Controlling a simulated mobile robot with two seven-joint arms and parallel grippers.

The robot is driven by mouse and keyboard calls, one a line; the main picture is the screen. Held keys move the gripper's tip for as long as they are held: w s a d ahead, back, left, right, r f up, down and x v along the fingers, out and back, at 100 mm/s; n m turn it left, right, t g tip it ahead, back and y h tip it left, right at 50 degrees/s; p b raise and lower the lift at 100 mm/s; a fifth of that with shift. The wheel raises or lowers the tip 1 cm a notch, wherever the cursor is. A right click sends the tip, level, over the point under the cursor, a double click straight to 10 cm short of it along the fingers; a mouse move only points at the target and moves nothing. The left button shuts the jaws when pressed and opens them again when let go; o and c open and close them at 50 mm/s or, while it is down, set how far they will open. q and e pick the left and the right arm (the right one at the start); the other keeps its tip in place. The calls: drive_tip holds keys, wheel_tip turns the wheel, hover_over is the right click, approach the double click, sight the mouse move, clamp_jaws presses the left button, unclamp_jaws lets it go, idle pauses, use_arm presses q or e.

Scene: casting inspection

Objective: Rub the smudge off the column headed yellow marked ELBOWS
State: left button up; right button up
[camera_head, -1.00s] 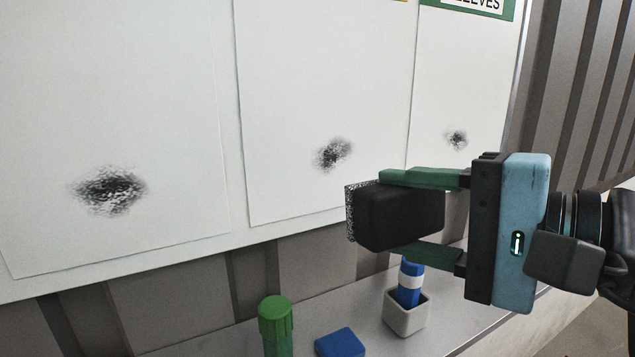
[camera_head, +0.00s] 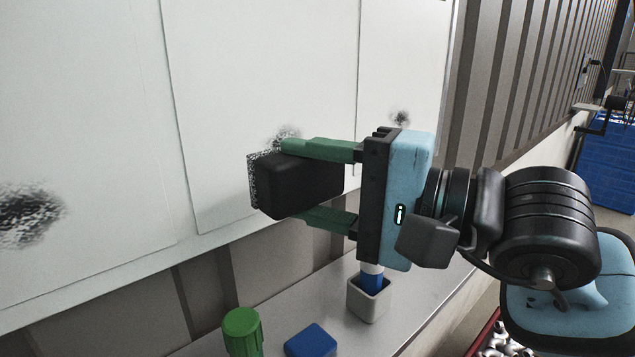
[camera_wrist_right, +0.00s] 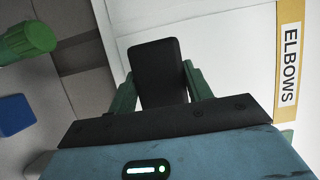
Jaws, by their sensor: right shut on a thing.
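My right gripper (camera_head: 297,182) is shut on a black block eraser (camera_head: 312,185), its speckled pad edge toward the white board. In the right wrist view the eraser (camera_wrist_right: 157,65) sits between the green fingers. The middle column's sheet (camera_head: 220,120) carries a dark smudge (camera_head: 285,132), partly hidden behind the upper finger and eraser. Whether the pad touches the board I cannot tell. The yellow ELBOWS heading (camera_wrist_right: 288,60) shows at the right of the wrist view; the head view cuts the headings off. My left gripper is not in view.
Other smudges lie on the left column (camera_head: 28,215) and right column (camera_head: 400,118). On the ledge (camera_head: 335,325) below the board are a green-capped cylinder (camera_head: 242,325), a blue block (camera_head: 311,342) and a grey cup (camera_head: 368,300) with a blue-and-white item.

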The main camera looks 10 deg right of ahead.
drive_tip(key=w+a, duration=0.1)
drive_tip(key=w, duration=0.1)
drive_tip(key=w+a, duration=0.1)
drive_tip(key=a, duration=0.1)
drive_tip(key=shift+w, duration=0.4)
drive_tip(key=shift+w+a, duration=0.5)
drive_tip(key=shift+w, duration=0.25)
idle(0.8)
drive_tip(key=shift+w+d+b, duration=0.25)
drive_tip(key=shift+w+d, duration=0.3)
drive_tip(key=shift+d, duration=0.3)
drive_tip(key=shift+w+d+b, duration=0.2)
drive_tip(key=shift+w+d, duration=0.35)
drive_tip(key=shift+d, duration=0.3)
